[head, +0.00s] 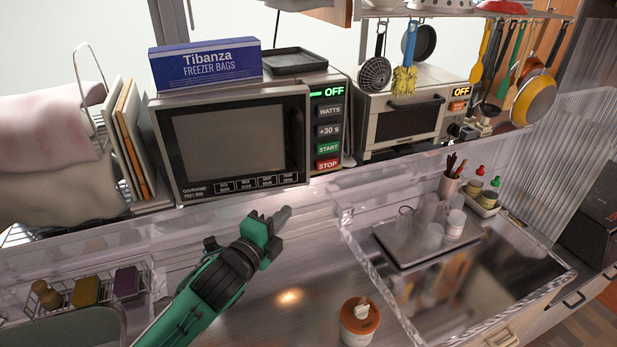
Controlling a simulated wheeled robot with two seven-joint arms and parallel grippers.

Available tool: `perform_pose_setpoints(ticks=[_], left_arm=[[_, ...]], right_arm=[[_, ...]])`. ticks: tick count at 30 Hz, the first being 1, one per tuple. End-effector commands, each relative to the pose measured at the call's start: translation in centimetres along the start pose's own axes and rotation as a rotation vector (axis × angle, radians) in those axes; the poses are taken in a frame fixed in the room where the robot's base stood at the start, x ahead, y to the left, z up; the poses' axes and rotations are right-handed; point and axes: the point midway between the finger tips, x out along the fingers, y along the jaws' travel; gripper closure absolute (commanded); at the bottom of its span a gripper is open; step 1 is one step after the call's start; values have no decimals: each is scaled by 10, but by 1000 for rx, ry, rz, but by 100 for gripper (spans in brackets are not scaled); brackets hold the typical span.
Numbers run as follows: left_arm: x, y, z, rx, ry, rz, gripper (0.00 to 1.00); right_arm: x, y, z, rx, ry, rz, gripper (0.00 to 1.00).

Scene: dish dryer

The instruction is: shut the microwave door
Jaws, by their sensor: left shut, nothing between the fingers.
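The microwave (329,132) stands on the back shelf, with its control panel on the right. Its door (240,142) has a dark window and a dark handle (294,138) near its right edge. The door lies flush or almost flush with the front; I cannot tell whether a narrow gap is left beside the panel. My left gripper (284,214), on a green arm, is below and in front of the door's lower right part. Its fingers are shut and empty, apart from the door. My right gripper is out of view.
A blue freezer bag box (206,66) and a dark tray (294,62) lie on the microwave. A toaster oven (402,112) stands to the right. Cutting boards (130,140) stand close to the left.

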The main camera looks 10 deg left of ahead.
Motion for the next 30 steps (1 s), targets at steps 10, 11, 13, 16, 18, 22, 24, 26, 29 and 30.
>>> perform_pose_setpoints(ticks=[10, 11, 13, 16, 18, 22, 24, 26, 29, 30], left_arm=[[64, -4, 0, -6, -1, -1, 100], [70, -4, 0, -6, 0, -1, 100], [83, -4, 0, -6, 0, -1, 100], [99, -4, 3, -6, -1, 0, 100], [106, -4, 12, -3, -1, 0, 100], [116, -2, 21, -4, 0, 1, 100], [119, -2, 24, -5, 0, 0, 100], [120, -1, 26, -5, 0, 0, 100], [122, 0, 28, -5, 0, 0, 100], [122, 0, 28, -5, 0, 0, 100]], right_arm=[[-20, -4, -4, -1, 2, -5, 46], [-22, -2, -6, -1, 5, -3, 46], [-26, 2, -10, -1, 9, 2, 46], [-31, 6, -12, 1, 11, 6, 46], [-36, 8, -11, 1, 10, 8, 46], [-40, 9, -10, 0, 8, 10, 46], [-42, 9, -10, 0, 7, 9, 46], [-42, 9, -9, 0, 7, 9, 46], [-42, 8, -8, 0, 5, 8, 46], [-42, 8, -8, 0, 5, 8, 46]])
